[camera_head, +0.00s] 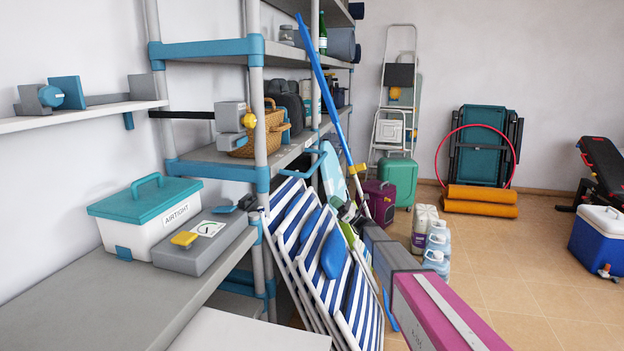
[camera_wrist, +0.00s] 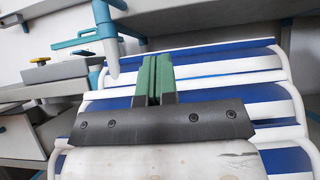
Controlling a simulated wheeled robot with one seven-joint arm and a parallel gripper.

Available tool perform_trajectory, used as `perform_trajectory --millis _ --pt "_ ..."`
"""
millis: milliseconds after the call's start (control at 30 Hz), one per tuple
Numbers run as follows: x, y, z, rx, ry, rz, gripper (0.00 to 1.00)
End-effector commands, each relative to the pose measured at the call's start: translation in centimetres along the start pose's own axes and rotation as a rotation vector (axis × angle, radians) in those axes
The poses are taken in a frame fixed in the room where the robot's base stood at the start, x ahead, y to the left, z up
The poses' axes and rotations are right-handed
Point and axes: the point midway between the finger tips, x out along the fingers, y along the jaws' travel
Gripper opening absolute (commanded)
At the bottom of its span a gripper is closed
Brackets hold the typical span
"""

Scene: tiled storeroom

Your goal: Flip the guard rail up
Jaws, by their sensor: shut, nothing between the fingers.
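The guard rail appears to be the blue-teal tube loop (camera_head: 315,166) beside the grey shelf post, at about middle-shelf height. It sticks out roughly level from the shelf side.
Striped folding chairs (camera_head: 325,265) lean against the shelving below the rail. A long blue pole (camera_head: 325,85) slants up in front of the shelf. A teal-lidded box (camera_head: 145,213) and a grey case (camera_head: 205,245) stand on the left bench. Open floor lies right.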

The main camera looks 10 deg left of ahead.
Motion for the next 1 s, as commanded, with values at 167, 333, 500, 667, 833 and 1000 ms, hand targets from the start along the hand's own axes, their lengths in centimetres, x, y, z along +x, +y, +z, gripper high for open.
perform_trajectory --millis 167,333,500,667,833,1000 --pt "-0.6 0.2 0.0 0.0 -0.023 -0.008 0.0" --pt "-0.5 0.2 0.0 0.0 -0.023 -0.008 0.0" --pt "-0.2 0.2 0.0 0.0 -0.022 -0.007 0.0" --pt "1.5 0.2 0.0 0.0 -0.022 -0.005 0.0" --pt "4.6 0.2 0.1 0.0 -0.022 -0.004 0.0" --pt "7.7 0.1 0.2 0.0 -0.022 -0.005 0.0"
